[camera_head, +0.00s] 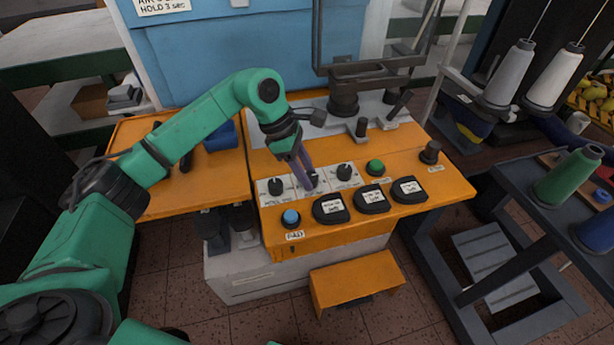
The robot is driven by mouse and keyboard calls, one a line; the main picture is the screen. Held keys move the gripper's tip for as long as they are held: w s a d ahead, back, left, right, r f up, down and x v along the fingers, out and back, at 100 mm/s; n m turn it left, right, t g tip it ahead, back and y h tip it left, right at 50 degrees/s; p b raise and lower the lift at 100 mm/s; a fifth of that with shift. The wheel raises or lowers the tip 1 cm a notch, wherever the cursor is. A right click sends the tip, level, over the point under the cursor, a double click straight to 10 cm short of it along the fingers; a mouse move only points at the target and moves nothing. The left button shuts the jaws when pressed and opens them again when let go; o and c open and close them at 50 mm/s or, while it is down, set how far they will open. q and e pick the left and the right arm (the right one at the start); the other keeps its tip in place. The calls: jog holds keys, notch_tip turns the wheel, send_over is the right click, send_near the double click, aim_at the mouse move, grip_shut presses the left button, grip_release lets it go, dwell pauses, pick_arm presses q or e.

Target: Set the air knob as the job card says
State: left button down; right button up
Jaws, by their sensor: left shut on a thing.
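The orange machine panel (330,222) carries a row of three black knobs on white plates. My left gripper (307,181) reaches down from above and is shut on the middle knob (314,178), which its fingers partly hide. The left knob (275,187) and the right knob (344,172) stand clear on either side. The plate labels are too small to read, so I cannot tell which knob is for air. A white card (163,6) on the blue panel at the top left is cut off by the picture edge; "HOLD 3 sec" is legible. My right gripper is out of view.
A blue button (291,217), a green button (375,167) and several black labelled pads (371,199) surround the knobs. A dark post (430,153) stands at the right. Behind is a metal fixture (344,93). A dark cart (560,190) with thread cones stands at the right.

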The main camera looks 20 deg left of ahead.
pick_arm(q)
jog(key=shift+w+r+m, duration=0.1)
jog(key=shift+m, duration=0.4)
jog(key=shift+c, duration=2.3)
grip_release()
jog(key=v, duration=1.4)
jog(key=shift+a+r+b, duration=0.2)
jog(key=shift+a+b, duration=0.05)
jog(key=shift+b, duration=0.15)
jog(key=shift+w, duration=0.1)
